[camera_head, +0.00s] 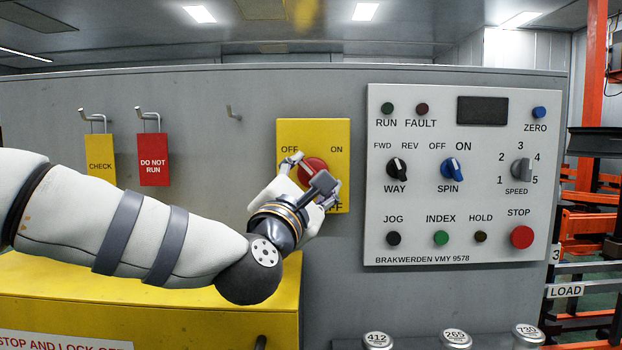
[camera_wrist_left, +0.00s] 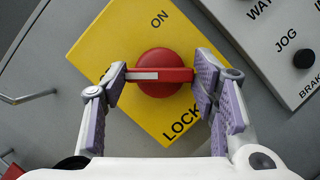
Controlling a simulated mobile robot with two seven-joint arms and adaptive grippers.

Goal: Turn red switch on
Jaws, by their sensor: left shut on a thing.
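The red switch (camera_head: 313,168) is a round knob with a bar handle on a yellow plate (camera_head: 338,135) marked OFF at upper left and ON at upper right. In the left wrist view the red switch (camera_wrist_left: 160,86) has a white mark on the left half of its handle, pointing toward the plate corner by the left finger, the OFF side. My left gripper (camera_head: 310,178) is shut on the handle, one finger at each end; it also shows in the left wrist view (camera_wrist_left: 160,76). The fingers partly cover the lower lettering. My right gripper is not in view.
A grey control panel (camera_head: 462,220) with knobs and buttons is close to the right of the plate. A yellow CHECK tag (camera_head: 100,160) and a red DO NOT RUN tag (camera_head: 153,162) hang on hooks at left. A yellow box (camera_head: 230,325) stands below my arm.

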